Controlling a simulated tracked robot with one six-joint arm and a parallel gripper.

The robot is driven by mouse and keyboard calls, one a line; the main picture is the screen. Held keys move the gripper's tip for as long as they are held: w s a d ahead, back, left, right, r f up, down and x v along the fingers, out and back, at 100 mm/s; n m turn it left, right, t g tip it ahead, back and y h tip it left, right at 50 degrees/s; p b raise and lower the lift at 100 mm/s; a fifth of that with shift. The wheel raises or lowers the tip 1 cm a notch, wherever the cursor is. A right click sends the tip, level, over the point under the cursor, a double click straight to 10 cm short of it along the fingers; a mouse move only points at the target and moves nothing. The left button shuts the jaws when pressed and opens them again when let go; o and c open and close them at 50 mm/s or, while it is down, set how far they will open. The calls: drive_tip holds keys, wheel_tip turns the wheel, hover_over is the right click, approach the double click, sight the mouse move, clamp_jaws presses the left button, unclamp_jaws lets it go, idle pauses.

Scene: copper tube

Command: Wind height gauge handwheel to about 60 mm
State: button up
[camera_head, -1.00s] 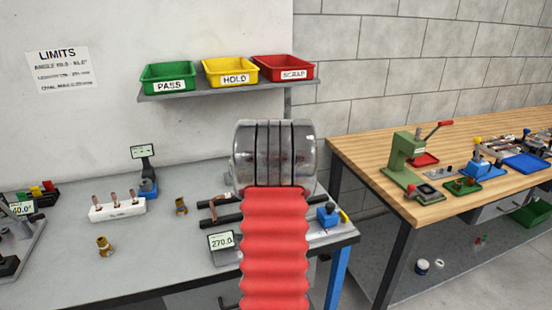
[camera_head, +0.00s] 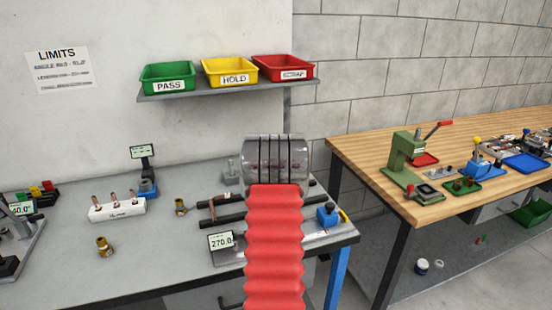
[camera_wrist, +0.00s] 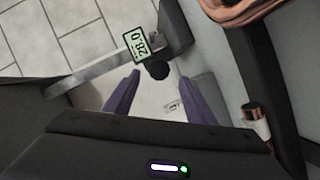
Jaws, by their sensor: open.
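In the wrist view, a small lit display (camera_wrist: 140,45) reads what looks like 28.0, tilted in the picture. It sits on a grey bar (camera_wrist: 95,70). A dark round knob (camera_wrist: 157,71), perhaps the height gauge handwheel, is just below the display. My gripper (camera_wrist: 160,78) is open, its two purple fingers apart on either side of the knob's lower area. I cannot tell whether they touch it. In the head view my own arm hides the gripper and most of what stands behind it; a grey part (camera_head: 230,170) shows beside the arm.
A copper tube (camera_wrist: 245,12) curves close at the upper right of the wrist view, with a copper-ended piece (camera_wrist: 252,110) below. The bench (camera_head: 60,270) holds a display reading 270.0 (camera_head: 220,241), a white rack (camera_head: 117,210) and brass fittings (camera_head: 104,246).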

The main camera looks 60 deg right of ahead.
drive_tip(key=shift+x, duration=2.6)
drive_tip(key=shift+c, duration=0.5)
drive_tip(key=c, duration=0.9)
